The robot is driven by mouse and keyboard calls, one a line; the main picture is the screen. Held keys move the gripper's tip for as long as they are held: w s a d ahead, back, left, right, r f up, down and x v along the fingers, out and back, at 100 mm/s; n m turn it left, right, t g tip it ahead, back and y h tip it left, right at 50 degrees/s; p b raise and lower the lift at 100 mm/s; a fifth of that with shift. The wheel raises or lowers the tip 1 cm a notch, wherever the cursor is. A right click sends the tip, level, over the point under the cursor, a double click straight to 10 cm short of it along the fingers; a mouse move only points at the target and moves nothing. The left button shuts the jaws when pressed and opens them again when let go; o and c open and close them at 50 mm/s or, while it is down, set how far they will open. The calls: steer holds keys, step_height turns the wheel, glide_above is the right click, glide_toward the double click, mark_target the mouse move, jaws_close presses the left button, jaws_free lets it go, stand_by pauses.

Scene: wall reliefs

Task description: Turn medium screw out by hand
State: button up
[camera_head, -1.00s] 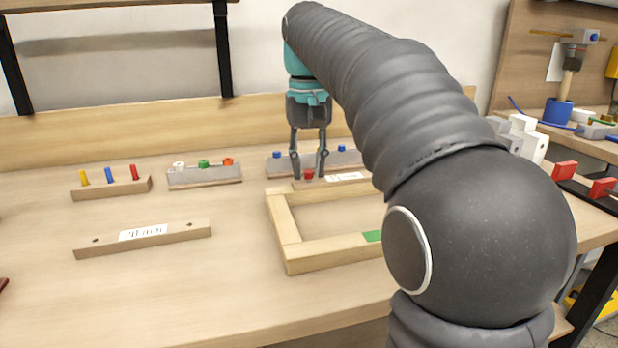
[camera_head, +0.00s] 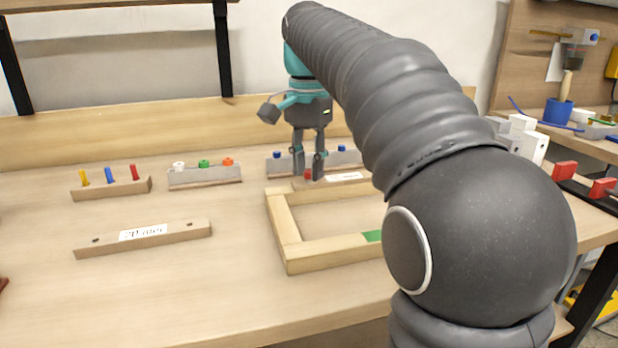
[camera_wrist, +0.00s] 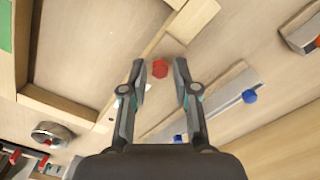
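A red screw head (camera_head: 308,174) stands on a low wooden strip (camera_head: 345,178) with a white label, behind the wooden frame. I take it as the medium screw, though its size label is too small to read. My gripper (camera_head: 309,176) points down over it. In the wrist view the red screw head (camera_wrist: 160,68) lies between the fingertips of my gripper (camera_wrist: 160,67), with a gap on each side. The fingers are open and hold nothing. In the head view they partly hide the screw. How far the screw sits out of the strip cannot be told.
A wooden frame (camera_head: 288,229) lies just in front. A grey block with blue screws (camera_head: 342,149) stands close behind. Other screw blocks (camera_head: 204,176) and (camera_head: 110,188) stand to the left, and a labelled strip (camera_head: 190,232) lies front left. The table's front left is mostly clear.

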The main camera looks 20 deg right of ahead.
steer(key=m, duration=1.1)
steer(key=shift+m, duration=0.3)
jaws_close()
steer(key=n, duration=0.4)
steer(key=shift+n, duration=0.7)
steer(key=n, duration=0.3)
steer(key=shift+n, duration=1)
